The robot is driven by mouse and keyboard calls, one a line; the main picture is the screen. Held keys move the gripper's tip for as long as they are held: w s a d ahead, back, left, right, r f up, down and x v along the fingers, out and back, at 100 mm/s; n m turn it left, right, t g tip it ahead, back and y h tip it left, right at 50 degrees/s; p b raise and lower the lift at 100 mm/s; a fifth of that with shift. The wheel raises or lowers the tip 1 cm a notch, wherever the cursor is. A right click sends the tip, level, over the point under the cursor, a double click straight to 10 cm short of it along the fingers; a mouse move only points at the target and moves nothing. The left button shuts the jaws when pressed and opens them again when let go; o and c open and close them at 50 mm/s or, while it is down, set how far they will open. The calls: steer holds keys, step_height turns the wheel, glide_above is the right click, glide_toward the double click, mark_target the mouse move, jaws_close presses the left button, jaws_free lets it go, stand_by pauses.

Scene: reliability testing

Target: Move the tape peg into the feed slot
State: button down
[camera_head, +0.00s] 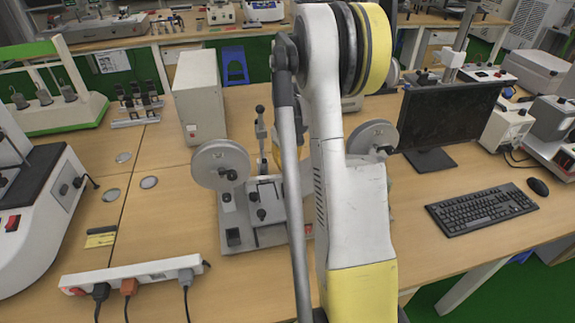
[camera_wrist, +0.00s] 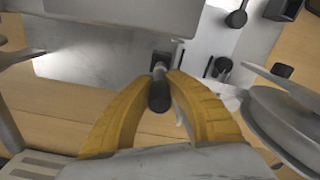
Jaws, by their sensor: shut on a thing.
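My gripper (camera_wrist: 160,84) has two curved yellow fingers and is shut on a dark, short cylindrical peg (camera_wrist: 159,97) in the wrist view. The peg's far end lies at or just in front of a small dark square fitting (camera_wrist: 162,58) on a light grey plate (camera_wrist: 85,60). I cannot tell whether the peg is inside that fitting, or whether it is the feed slot. In the head view, the tape machine (camera_head: 265,235) stands on the table, with a round reel (camera_head: 220,164) on its left and another reel (camera_head: 372,138) on its right. My arm hides its middle and the gripper's contact.
A reel's edge (camera_wrist: 285,118) is close to the right of my gripper in the wrist view. A power strip (camera_head: 135,275) lies at the front left. A monitor (camera_head: 450,118) and keyboard (camera_head: 482,208) are at right. A pale box (camera_head: 198,95) stands behind the machine.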

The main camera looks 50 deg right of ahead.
mark_target(287, 174)
steer(key=shift+f, duration=0.1)
stand_by(0.6)
steer(key=shift+f+b, duration=0.75)
steer(key=shift+f+b, duration=0.6)
steer(key=shift+f, duration=0.2)
steer(key=shift+f+b, duration=0.35)
steer(key=shift+f, duration=0.05)
